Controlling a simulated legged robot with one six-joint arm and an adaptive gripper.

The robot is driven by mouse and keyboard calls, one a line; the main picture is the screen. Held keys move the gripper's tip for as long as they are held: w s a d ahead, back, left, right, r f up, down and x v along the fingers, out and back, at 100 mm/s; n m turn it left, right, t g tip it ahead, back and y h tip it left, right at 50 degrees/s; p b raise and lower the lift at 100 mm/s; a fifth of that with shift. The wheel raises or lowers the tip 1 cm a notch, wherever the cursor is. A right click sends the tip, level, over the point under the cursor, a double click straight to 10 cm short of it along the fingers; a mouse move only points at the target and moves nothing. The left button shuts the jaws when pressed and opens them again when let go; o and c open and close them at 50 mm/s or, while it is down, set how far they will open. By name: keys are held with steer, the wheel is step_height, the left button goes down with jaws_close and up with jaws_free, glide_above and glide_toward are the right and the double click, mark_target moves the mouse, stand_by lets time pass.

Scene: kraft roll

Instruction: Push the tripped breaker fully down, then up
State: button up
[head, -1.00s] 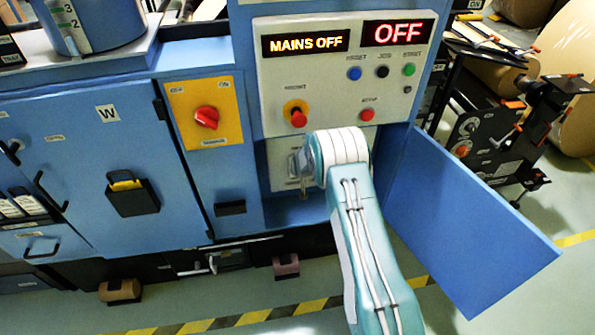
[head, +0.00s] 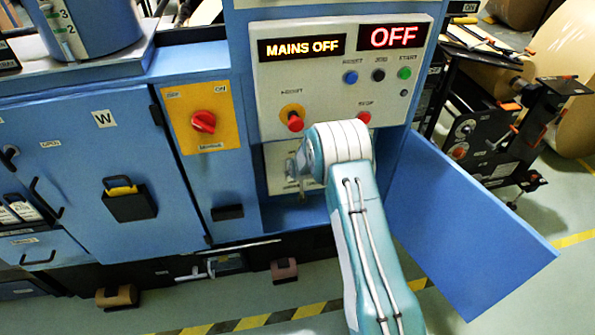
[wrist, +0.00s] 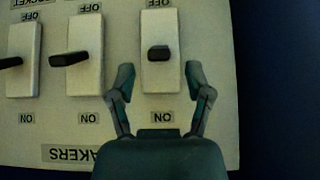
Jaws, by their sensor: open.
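The breaker panel (wrist: 120,128) fills most of the wrist view, its lettering upside down, with OFF labels at the top and ON labels at the bottom. Three white breakers with dark levers show: a left one (wrist: 22,80), a middle one (wrist: 85,82) and a right one (wrist: 160,80). Contact is unclear. In the head view my wrist hides most of the panel.
An open blue door (head: 465,225) stands right of my arm. Above the recess is a control panel with a red stop button (head: 363,118) and a mushroom button (head: 294,122). Its displays (head: 302,46) read MAINS OFF and OFF. A red rotary switch (head: 203,121) is left.

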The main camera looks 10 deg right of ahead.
steer(key=v, duration=0.8)
steer(key=shift+r, duration=0.2)
steer(key=shift+s, duration=0.2)
